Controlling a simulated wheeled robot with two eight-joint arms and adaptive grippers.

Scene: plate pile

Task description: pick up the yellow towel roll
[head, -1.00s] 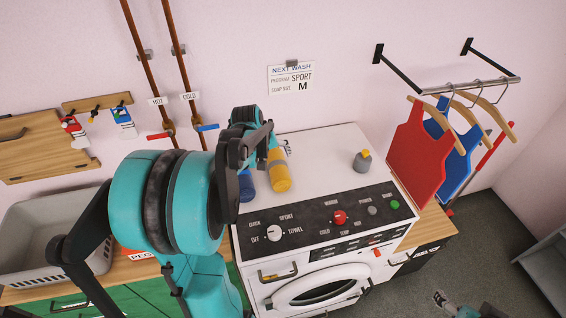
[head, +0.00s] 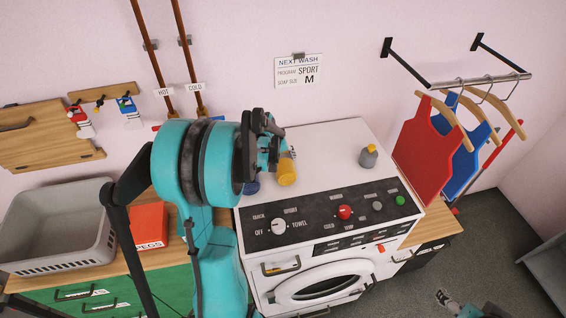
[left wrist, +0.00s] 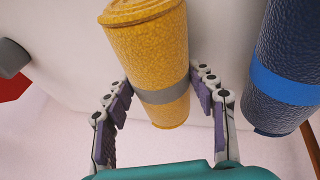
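The yellow towel roll (head: 287,172) with a grey band stands on the back left of the white washing machine's top. In the left wrist view the yellow roll (left wrist: 150,60) sits between the two spread fingers of my left gripper (left wrist: 160,88). A gap shows between the roll and the right-hand finger; the left-hand finger is close, and contact there is unclear. In the head view my left gripper (head: 274,150) is at the roll, partly hiding it. What looks like my right gripper (head: 444,298) shows small at the lower right, too little to judge.
A blue roll (left wrist: 285,70) stands right beside the yellow one; in the head view it (head: 252,187) is mostly hidden. A grey bottle with a yellow cap (head: 368,156) stands farther right on the washing machine (head: 325,150). The machine top between them is clear.

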